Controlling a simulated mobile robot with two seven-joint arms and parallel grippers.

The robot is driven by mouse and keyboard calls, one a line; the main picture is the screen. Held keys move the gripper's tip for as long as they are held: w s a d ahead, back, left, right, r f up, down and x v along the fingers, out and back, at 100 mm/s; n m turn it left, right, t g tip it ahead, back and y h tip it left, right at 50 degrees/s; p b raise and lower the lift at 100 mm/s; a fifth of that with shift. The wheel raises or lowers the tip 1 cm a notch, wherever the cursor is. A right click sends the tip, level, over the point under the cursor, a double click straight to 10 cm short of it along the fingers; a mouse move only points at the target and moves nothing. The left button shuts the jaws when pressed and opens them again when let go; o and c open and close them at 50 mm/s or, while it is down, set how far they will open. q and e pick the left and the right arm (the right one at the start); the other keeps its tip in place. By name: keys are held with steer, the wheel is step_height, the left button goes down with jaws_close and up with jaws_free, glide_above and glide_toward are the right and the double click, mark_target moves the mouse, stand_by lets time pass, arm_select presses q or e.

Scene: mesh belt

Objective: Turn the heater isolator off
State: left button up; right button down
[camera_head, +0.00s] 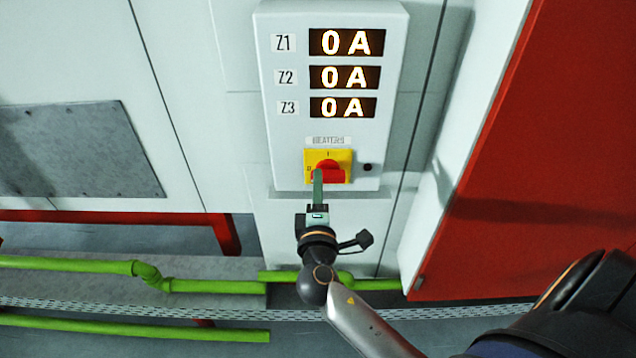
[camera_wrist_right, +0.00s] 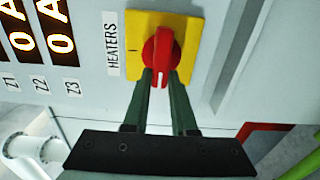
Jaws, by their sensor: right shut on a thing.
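The heater isolator is a red rotary knob (camera_head: 331,175) on a yellow plate (camera_head: 342,156), low on the grey panel under the HEATERS label. In the right wrist view the red knob (camera_wrist_right: 158,48) has its white pointer line at the end between my fingers. That end faces the panel's left side, where a small mark shows in the head view; the "I" mark is at the plate's top. My right gripper (camera_head: 318,176) is shut on this knob end, with one green finger on each side (camera_wrist_right: 161,77). My left gripper is not in view.
The panel (camera_head: 388,100) has three lit displays (camera_head: 346,77), Z1 to Z3, each reading 0 A. A small dark round fitting (camera_head: 367,167) sits right of the knob. A red door (camera_head: 560,150) stands to the right. Green pipes (camera_head: 70,264) and a mesh belt (camera_head: 130,308) run below.

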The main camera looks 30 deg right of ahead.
stand_by(0.3)
steer(key=c, duration=0.7)
jaws_free()
